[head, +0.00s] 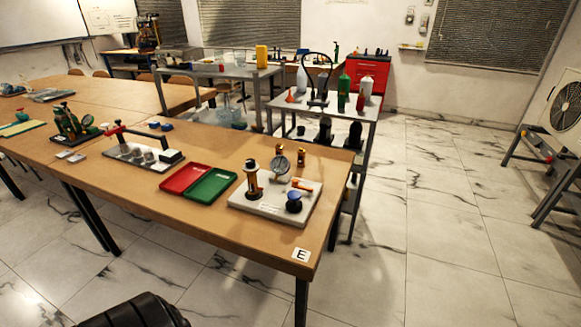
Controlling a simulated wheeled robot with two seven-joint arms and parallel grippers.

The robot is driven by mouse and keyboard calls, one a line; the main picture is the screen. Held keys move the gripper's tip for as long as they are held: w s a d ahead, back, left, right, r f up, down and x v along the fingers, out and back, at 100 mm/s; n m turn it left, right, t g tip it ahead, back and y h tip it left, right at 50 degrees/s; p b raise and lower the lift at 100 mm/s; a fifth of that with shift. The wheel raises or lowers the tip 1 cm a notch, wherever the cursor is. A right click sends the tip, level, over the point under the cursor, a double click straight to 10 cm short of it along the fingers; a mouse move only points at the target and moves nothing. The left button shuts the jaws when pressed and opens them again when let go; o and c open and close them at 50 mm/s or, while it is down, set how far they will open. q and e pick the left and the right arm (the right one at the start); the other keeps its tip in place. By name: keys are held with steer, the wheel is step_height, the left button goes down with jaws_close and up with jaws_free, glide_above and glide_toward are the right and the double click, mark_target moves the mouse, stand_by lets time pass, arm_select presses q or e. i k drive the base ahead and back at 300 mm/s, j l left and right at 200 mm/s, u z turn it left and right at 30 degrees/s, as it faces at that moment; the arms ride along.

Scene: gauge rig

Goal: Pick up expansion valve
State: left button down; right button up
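A white board (244,203) lies near the right end of the wooden table (215,232). On it stand a tall brass piece with dark parts (253,180), a round dial gauge (280,167), a small brass fitting (301,158), an orange-handled part (302,185) and a dark part with a blue top (294,200). The expansion valve may be one of the brass pieces, but I cannot tell which at this size. Neither of my grippers can be made out in the head view. A black rounded shape, probably part of me, shows at the bottom left.
A red tray (184,179) and a green tray (211,184) lie left of the board, apparently empty. A rig with a red handle (116,131) stands farther left. A grey trolley (345,104) with bottles stands behind.

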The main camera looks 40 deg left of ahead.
mark_target(253, 189)
steer(key=u, duration=1.6)
